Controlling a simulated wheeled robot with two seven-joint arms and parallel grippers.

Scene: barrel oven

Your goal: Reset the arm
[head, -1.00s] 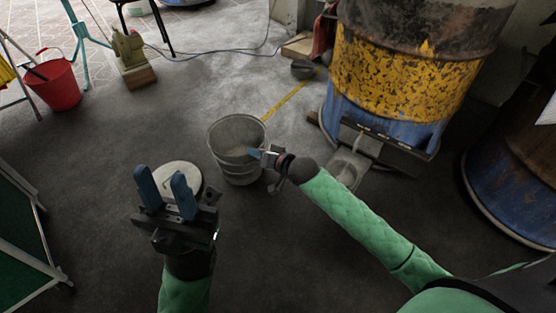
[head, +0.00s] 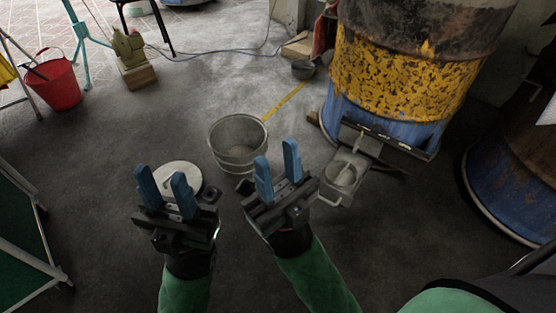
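My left gripper (head: 167,190) is at the lower left, its two blue fingers pointing up and standing apart with nothing between them. My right gripper (head: 278,176) is just to its right, also with blue fingers apart and empty. Both sleeves are green and come up from the bottom edge. The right gripper appears in front of the metal bucket (head: 238,137). The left gripper partly covers a round pale lid (head: 178,174) on the floor.
The barrel oven (head: 400,75), yellow and blue, stands at the upper right with its drawer (head: 344,179) pulled out at the base. A red bucket (head: 54,84) is at the upper left. A green-panelled frame (head: 22,230) stands at the left edge. A second barrel (head: 505,190) is at the right.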

